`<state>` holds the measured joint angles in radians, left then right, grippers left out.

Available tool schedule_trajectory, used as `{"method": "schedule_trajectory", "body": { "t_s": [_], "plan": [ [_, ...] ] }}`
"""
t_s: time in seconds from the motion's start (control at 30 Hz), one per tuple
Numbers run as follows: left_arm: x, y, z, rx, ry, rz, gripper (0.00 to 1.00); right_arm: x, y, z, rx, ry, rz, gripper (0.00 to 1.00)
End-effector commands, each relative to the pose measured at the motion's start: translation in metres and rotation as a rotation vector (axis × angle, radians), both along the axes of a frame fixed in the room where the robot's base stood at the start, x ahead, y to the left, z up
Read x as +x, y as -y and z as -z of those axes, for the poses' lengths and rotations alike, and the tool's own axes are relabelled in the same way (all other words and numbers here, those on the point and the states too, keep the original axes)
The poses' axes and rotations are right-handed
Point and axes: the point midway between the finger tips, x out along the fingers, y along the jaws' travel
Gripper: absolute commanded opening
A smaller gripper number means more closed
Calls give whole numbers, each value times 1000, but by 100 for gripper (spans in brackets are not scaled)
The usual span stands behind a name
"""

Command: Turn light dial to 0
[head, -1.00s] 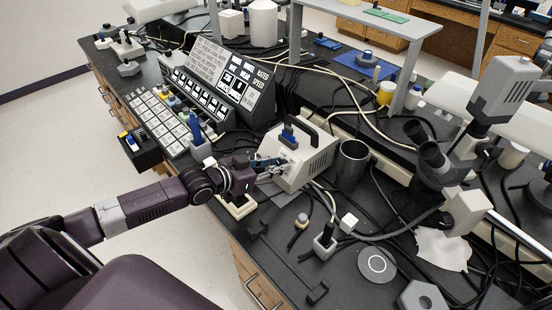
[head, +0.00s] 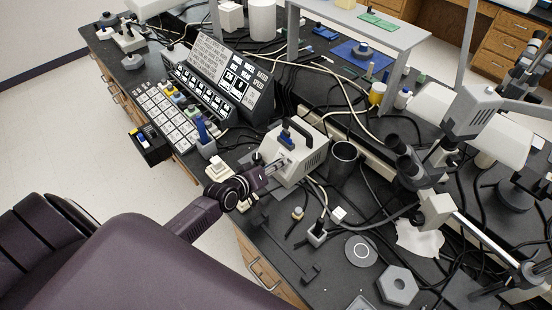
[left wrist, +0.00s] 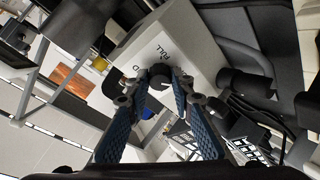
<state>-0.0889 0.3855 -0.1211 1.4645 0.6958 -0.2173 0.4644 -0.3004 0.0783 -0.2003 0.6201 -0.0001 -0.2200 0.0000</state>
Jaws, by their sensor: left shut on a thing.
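The light box (head: 312,150) is a cream case with a dark handle on top, standing near the bench's front edge. It fills the upper middle of the left wrist view (left wrist: 185,40), where its face reads "FULL" with a "0" mark partly covered. The light dial (left wrist: 160,83) is a small black knob with a pale line on that face. My left gripper (left wrist: 160,76) is shut on the dial, with one blue-padded finger on each side. In the head view the left gripper (head: 282,164) meets the box's front and hides the dial. My right gripper is not in view.
A dark metal cup (head: 343,162) stands right of the box. A keypad console (head: 180,118) and a blue-handled tool in a grey holder (head: 205,140) are to its left. Cables cross the bench around it. A microscope (head: 415,165) stands at the right.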

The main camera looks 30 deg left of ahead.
Motion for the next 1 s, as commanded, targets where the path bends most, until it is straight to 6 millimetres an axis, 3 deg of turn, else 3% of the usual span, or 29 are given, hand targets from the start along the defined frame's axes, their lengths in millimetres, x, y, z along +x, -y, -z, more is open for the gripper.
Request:
{"method": "schedule_trajectory", "body": {
  "t_s": [0.03,0.3,0.87,0.9,1.0],
  "plan": [
    [0,0,-4,-25,-7,-19,0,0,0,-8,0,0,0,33],
    [0,0,-2,-105,-35,-81,0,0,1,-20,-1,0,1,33],
    [1,0,-1,-128,-43,-100,0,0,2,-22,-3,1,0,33],
    [1,0,-1,-128,-43,-100,23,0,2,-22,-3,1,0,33],
    [1,0,-1,-128,-42,-99,34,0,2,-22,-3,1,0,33]
  ]
}}
